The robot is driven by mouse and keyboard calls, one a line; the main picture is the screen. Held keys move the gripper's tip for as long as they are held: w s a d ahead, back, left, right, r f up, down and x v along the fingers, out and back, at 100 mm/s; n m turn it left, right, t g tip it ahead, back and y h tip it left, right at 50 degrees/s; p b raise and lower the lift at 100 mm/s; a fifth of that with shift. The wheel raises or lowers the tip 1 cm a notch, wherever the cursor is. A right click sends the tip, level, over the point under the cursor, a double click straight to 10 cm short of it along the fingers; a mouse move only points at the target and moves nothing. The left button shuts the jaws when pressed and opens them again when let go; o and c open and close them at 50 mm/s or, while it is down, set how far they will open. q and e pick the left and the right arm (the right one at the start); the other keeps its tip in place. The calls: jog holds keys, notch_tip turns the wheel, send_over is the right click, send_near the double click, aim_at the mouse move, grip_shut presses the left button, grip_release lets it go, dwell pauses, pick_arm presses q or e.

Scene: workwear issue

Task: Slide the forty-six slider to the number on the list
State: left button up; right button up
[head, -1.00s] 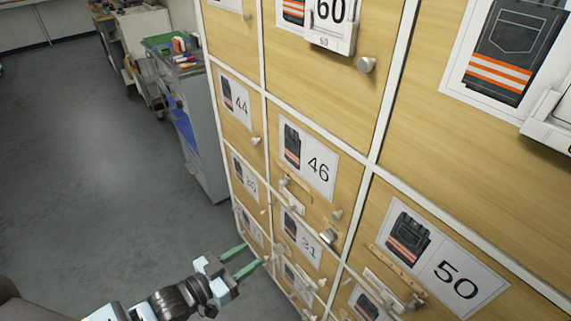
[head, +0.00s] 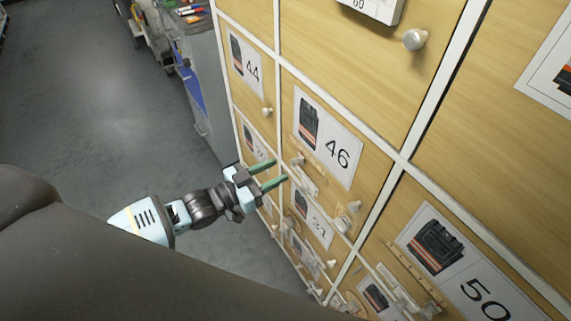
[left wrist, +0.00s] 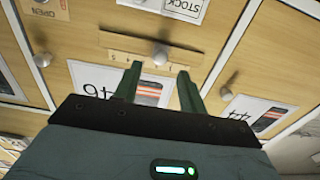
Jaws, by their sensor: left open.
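The forty-six drawer card (head: 328,135) shows a dark garment and the number 46. Below it is a wooden slider rail (head: 325,190) with a pale knob (head: 297,160) near its left end. My left gripper (head: 281,171) is open and empty, fingers pointing at the slider. In the left wrist view its fingertips (left wrist: 159,68) lie on either side of the knob's line, apparently short of it. No list is recognisable. My right gripper is not in view.
The forty-four drawer (head: 247,65) is to the left, the fifty drawer card (head: 455,265) to the right. Open floor (head: 110,110) lies left.

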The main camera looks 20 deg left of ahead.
aim_at(292, 163)
pick_arm(q)
jog(key=shift+x, duration=2.05)
grip_shut()
